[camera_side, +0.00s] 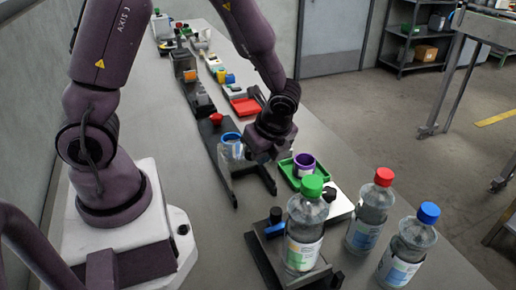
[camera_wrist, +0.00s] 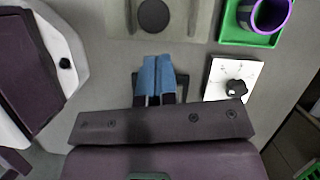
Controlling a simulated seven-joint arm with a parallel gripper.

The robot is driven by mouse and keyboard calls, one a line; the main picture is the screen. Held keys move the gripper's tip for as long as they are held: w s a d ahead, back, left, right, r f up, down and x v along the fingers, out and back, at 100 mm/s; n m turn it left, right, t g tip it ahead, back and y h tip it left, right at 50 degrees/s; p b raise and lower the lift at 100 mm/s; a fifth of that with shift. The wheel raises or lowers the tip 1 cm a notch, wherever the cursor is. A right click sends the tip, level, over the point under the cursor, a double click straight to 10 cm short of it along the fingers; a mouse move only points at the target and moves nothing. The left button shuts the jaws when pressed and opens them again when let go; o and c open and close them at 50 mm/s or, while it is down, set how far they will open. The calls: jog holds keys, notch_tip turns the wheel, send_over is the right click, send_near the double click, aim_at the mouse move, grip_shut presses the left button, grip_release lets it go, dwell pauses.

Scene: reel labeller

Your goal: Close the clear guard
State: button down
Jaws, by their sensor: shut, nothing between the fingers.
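My gripper (camera_wrist: 158,60) shows in the wrist view as two blue fingertips pressed together, with nothing between them. In the side view my gripper hangs over the middle of the bench, but its fingertips cannot be made out there. No guard stands out in the wrist view.
A purple cup (camera_side: 303,160) sits in a green tray (camera_side: 291,179), right of my gripper. A white plate with a black knob (camera_wrist: 236,87) lies nearby. A green-capped bottle (camera_side: 305,235) stands on a black base in front; red-capped (camera_side: 372,215) and blue-capped (camera_side: 408,250) bottles stand right.

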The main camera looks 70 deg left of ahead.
jog(key=shift+s+a, duration=0.15)
jog(key=shift+a, duration=0.65)
jog(key=shift+a, duration=0.1)
jog(key=a, duration=1.3)
jog(key=shift+d, duration=0.1)
